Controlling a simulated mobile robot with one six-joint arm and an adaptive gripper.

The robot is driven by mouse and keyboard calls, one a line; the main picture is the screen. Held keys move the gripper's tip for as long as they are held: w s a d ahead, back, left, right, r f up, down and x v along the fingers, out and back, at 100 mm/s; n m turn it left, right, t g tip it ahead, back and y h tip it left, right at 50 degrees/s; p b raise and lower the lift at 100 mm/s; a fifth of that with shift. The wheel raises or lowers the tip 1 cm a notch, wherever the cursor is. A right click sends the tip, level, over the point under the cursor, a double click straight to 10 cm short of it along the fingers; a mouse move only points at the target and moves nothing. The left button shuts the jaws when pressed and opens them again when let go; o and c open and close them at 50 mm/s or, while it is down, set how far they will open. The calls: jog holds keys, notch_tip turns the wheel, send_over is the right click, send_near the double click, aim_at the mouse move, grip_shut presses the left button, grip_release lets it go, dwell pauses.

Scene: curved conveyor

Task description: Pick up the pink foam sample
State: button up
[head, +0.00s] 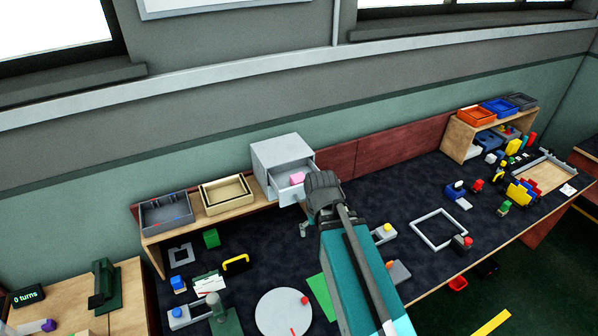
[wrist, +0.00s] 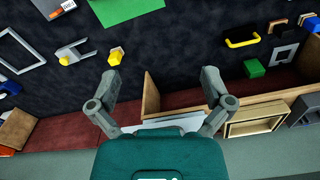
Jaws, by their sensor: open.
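The pink foam sample (head: 297,178) lies in the pulled-out drawer (head: 291,195) of a small light-grey cabinet (head: 283,152) at the back of the table. In the head view my gripper (head: 308,226) is just to the right of and in front of the drawer, and my wrist overlaps the drawer's right side. In the wrist view my gripper (wrist: 161,80) has its two fingers spread wide apart with nothing between them. The pink sample does not show in the wrist view. A pale surface, likely part of the cabinet, is mostly hidden behind my gripper's body there.
A wooden shelf (head: 215,217) with a grey tray (head: 166,214) and a cream tray (head: 227,193) stands left of the cabinet. A white turntable (head: 283,313), a green block (head: 211,238) and a yellow handle (head: 236,263) are in front.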

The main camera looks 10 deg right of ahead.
notch_tip(320, 180, up, 8)
jog(key=w+m+p, duration=0.1)
jog(key=w+p, duration=0.2)
jog(key=p, duration=0.4)
notch_tip(320, 180, up, 4)
jog(key=m+p, duration=0.4)
jog(key=m, duration=1)
send_over(299, 178)
jog(key=shift+w+r, duration=0.2)
jog(key=shift+f, duration=0.15)
notch_tip(299, 178, down, 8)
jog(key=b, duration=0.8)
jog(key=shift+f+b, duration=0.2)
jog(key=shift+b, duration=0.1)
jog(key=shift+f+b, duration=2.6)
